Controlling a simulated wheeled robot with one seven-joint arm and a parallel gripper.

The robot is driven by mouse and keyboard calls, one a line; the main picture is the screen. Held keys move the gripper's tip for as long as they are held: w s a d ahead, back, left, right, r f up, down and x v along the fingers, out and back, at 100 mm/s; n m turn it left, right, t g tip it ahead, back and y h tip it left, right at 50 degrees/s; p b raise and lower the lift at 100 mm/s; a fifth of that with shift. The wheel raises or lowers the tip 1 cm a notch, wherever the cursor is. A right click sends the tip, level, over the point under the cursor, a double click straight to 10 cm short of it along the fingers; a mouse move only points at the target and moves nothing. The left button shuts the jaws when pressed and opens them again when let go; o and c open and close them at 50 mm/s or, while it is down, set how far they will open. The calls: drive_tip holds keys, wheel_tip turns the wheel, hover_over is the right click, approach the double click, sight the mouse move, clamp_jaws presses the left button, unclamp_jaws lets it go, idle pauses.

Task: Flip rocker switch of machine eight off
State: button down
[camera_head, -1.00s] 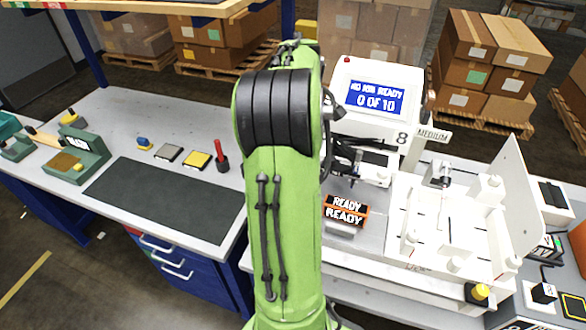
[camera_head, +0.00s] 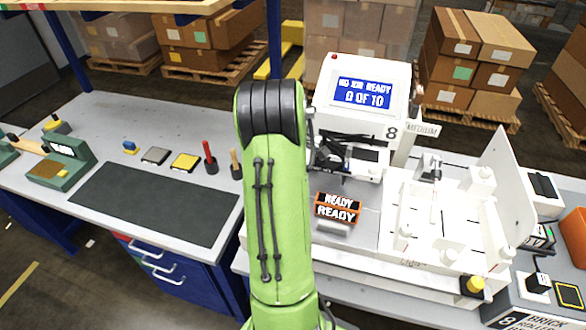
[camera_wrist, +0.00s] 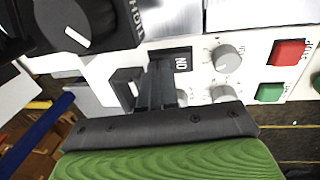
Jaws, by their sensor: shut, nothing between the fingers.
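Machine eight (camera_head: 402,105) is a white plotter marked 8, right of my arm in the head view. Its blue screen reads "NO JOB READY" and "0 OF 10". In the wrist view its white control panel (camera_wrist: 200,83) faces me. A black rocker-like switch (camera_wrist: 125,84) with a white mark sits just left of my fingers. A black plate (camera_wrist: 182,62) reading ON, upside down, is at the fingertips. My gripper (camera_wrist: 158,72) is shut and empty, its narrow fingers close to the panel. Contact cannot be told. The head view's arm hides the gripper.
Grey knobs (camera_wrist: 228,58), a red button (camera_wrist: 289,52) and a green button (camera_wrist: 270,92) lie right of the fingers. A black dial (camera_wrist: 72,25) is upper left. A bench (camera_head: 110,128) with small tools is at left.

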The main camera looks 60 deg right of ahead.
drive_tip(key=shift+p, duration=0.45)
drive_tip(key=shift+y+p, duration=0.5)
drive_tip(key=shift+p, duration=0.15)
drive_tip(key=shift+d+f+b, duration=0.2)
drive_tip(key=shift+f+b, duration=0.1)
drive_tip(key=shift+f, duration=0.1)
drive_tip(key=shift+s+a+r+b, duration=0.15)
drive_tip(key=shift+a+b, duration=0.2)
drive_tip(key=shift+a, duration=0.7)
